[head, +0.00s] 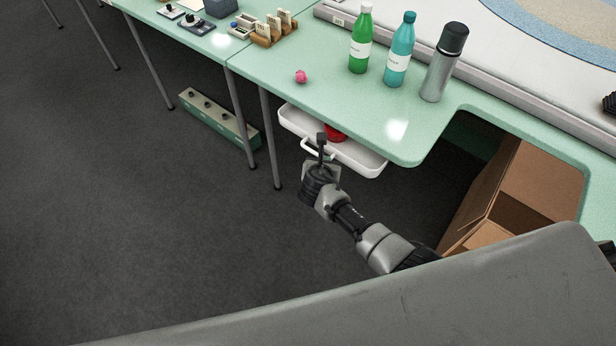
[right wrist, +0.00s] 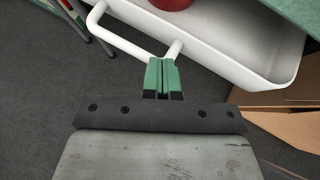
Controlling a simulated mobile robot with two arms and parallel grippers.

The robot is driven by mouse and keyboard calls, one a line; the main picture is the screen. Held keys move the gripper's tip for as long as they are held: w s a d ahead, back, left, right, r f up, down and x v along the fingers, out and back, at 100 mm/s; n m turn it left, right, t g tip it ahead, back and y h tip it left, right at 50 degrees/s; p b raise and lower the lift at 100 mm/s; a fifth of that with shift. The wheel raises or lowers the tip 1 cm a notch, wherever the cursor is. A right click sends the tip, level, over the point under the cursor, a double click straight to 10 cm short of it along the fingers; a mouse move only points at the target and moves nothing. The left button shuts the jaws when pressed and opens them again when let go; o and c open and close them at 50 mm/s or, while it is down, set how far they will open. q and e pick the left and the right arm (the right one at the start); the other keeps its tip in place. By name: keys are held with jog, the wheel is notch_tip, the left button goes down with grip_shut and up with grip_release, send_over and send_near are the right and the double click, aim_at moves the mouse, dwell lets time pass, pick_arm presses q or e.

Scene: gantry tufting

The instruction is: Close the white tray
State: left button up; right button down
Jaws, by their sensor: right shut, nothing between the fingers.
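The white tray (head: 361,161) sticks out from under the green table's front edge, with part of it hidden beneath the tabletop. A red object (head: 335,132) lies inside it. In the right wrist view the tray (right wrist: 230,45) fills the upper right, and its looped white handle (right wrist: 128,47) faces my gripper. My right gripper (head: 321,138) is at the tray's front by the handle. Its green fingers (right wrist: 162,72) are shut and empty, with the tips at the handle's right end. I cannot tell whether they touch. My left gripper is in neither view.
On the green table (head: 325,95) stand a green bottle (head: 360,45), a teal bottle (head: 399,55) and a grey flask (head: 442,65); a pink ball (head: 301,76) lies there too. A cardboard box (head: 535,180) is right of the tray.

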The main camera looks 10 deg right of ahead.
jog(key=w+d, duration=0.1)
jog(key=d, duration=0.1)
jog(key=w+d, duration=0.3)
jog(key=d, duration=0.1)
jog(key=shift+w+f, duration=0.1)
jog(key=shift+w, duration=0.2)
jog(key=shift+d, duration=0.1)
jog(key=shift+w+d+r, duration=0.1)
jog(key=shift+r, duration=0.2)
